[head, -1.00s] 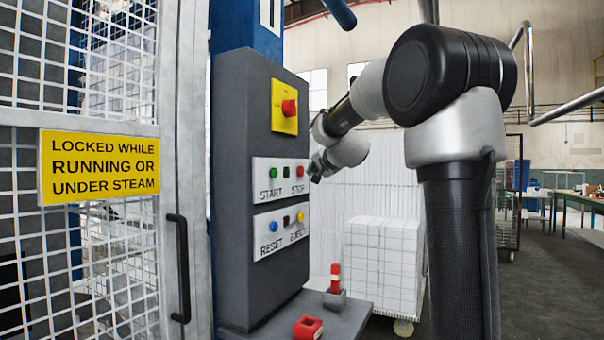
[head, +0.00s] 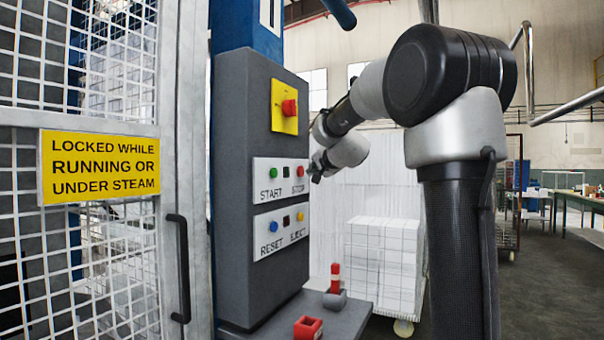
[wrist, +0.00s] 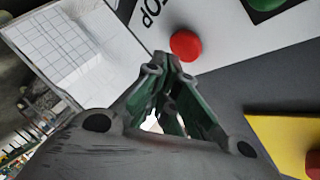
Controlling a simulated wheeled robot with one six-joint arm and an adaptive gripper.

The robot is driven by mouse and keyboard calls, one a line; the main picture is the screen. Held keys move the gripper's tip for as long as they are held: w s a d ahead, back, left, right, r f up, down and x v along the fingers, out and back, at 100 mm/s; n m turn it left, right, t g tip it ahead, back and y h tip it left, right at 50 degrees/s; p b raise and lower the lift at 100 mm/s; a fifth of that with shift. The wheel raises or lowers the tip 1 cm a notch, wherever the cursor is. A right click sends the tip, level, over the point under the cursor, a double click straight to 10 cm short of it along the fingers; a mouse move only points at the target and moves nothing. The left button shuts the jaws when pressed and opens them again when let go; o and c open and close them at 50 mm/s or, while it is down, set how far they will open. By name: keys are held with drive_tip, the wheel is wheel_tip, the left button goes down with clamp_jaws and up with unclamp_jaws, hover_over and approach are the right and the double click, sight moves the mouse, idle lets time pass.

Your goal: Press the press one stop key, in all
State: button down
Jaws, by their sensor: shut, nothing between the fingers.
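The red STOP key (head: 300,171) sits on the upper white plate of the grey control box (head: 241,200), right of the green START key (head: 273,173). In the wrist view the red STOP key (wrist: 186,45) lies just beyond the fingertips, with part of the word STOP beside it. My gripper (wrist: 168,62) is shut and empty, its tips near the key. I cannot tell whether they touch it. In the head view my gripper (head: 316,172) is small and partly hidden by my wrist, at the box's right edge.
A yellow plate with a red knob (head: 289,107) is above the keys. Blue RESET (head: 273,227) and yellow EJECT (head: 300,216) keys are below. A shelf holds a red block (head: 308,328) and a red-topped piece (head: 335,280). A mesh gate (head: 90,250) stands left.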

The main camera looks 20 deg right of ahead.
drive_tip(key=shift+w+a, duration=0.25)
drive_tip(key=shift+w, duration=0.1)
drive_tip(key=shift+w+a, duration=0.25)
drive_tip(key=shift+w, duration=0.1)
idle(1.0)
drive_tip(key=shift+s+d, duration=0.45)
drive_tip(key=shift+s, duration=0.25)
drive_tip(key=s+d, duration=0.1)
drive_tip(key=s, duration=0.1)
drive_tip(key=s+d, duration=0.2)
idle(0.6)
idle(0.6)
